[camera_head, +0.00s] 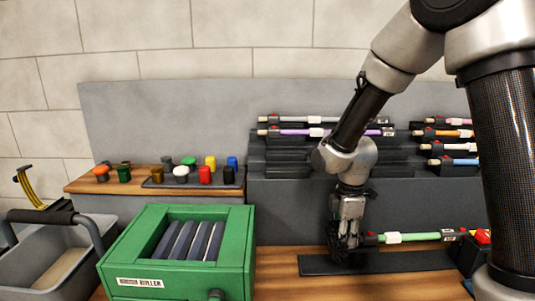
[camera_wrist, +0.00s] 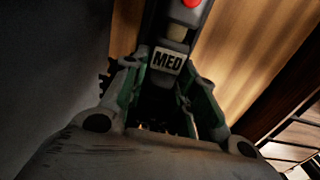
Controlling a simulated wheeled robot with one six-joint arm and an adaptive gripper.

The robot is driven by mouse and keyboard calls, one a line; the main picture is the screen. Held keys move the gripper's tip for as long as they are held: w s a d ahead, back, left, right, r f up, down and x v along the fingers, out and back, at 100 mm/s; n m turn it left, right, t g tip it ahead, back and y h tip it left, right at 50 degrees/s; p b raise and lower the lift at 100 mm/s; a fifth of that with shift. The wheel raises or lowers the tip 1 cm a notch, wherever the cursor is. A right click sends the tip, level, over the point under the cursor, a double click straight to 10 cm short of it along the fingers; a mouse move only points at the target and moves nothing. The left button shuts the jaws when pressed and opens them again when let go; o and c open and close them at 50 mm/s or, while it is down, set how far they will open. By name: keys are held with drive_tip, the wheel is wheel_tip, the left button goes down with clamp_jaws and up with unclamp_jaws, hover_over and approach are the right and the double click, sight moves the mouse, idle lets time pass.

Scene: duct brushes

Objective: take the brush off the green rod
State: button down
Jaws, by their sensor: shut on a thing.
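The green rod (camera_head: 418,237) lies level low on the right in the head view, with a white band and a red button near its left end. My gripper (camera_head: 345,250) points down at that left end. In the wrist view my gripper (camera_wrist: 165,95) has its two fingers shut around the dark body of the brush (camera_wrist: 170,46), which bears a "MED" label. A red button shows above the label. The bristles are mostly hidden by my fingers, and the green of the rod does not show clearly there.
A black mat (camera_head: 400,262) lies under the rod on the wooden bench. A stepped dark rack (camera_head: 275,205) behind holds several coloured rods. A green box (camera_head: 180,250) and a grey bin (camera_head: 45,255) stand at left. Coloured knobs sit on a shelf (camera_head: 75,186).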

sight(329, 227)
drive_tip(key=shift+a, duration=2.2)
drive_tip(key=shift+r, duration=0.1)
wheel_tip(329, 227, up, 8)
drive_tip(key=a, duration=0.1)
drive_tip(key=shift+a, duration=0.25)
